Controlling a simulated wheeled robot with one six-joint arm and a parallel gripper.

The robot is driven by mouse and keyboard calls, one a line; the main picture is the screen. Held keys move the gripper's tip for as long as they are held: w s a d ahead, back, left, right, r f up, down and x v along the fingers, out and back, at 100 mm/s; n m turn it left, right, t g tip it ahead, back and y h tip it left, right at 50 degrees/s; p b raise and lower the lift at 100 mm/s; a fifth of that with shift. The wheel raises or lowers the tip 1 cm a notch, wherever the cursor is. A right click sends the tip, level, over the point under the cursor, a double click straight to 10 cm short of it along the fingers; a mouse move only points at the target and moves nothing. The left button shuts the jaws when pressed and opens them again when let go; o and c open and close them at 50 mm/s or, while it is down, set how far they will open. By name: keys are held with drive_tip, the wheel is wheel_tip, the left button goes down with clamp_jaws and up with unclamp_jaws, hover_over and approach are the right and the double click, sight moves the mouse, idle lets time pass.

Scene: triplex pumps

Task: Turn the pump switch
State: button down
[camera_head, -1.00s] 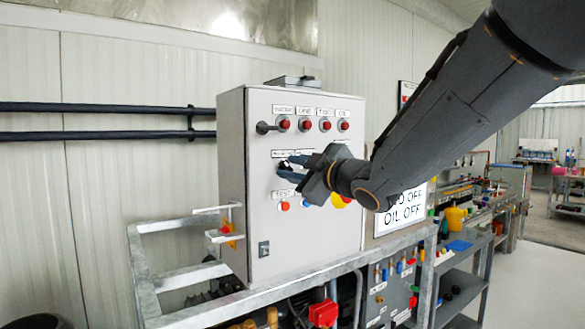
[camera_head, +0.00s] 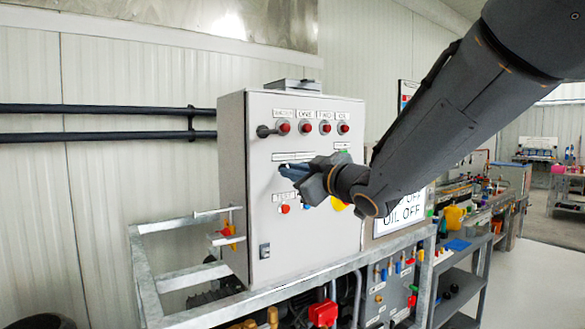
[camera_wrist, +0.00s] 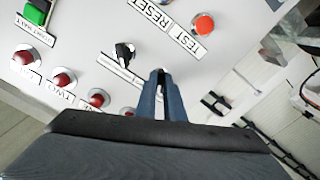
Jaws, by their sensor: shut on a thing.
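The grey control box (camera_head: 236,190) stands on a metal frame in the head view. My gripper (camera_head: 284,168) reaches its front from the right, at the middle row. In the wrist view, my gripper's blue fingers (camera_wrist: 160,76) are close together and shut on a small switch knob at the panel, below the long label strip in the head view. The knob is mostly hidden by the fingers, so its angle cannot be told. A second black switch (camera_wrist: 124,52) sits beside it in the wrist view, apart from the fingers.
Red lamps (camera_head: 305,126) line the box above my gripper. A red test button (camera_head: 285,209) is below. A metal frame (camera_head: 190,272) surrounds the box base. A white sign (camera_head: 404,208) stands to the right.

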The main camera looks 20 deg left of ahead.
drive_tip(key=m+p, duration=0.2)
drive_tip(key=m, duration=0.3)
drive_tip(key=shift+p, duration=0.4)
drive_tip(key=shift+m, duration=0.4)
drive_tip(key=c, duration=1.9)
unclamp_jaws()
drive_tip(key=shift+o, duration=0.2)
drive_tip(key=shift+d, duration=0.1)
drive_tip(key=b+v, duration=0.2)
drive_tip(key=v, duration=0.5)
drive_tip(key=shift+s+d, duration=0.15)
drive_tip(key=shift+s, duration=0.15)
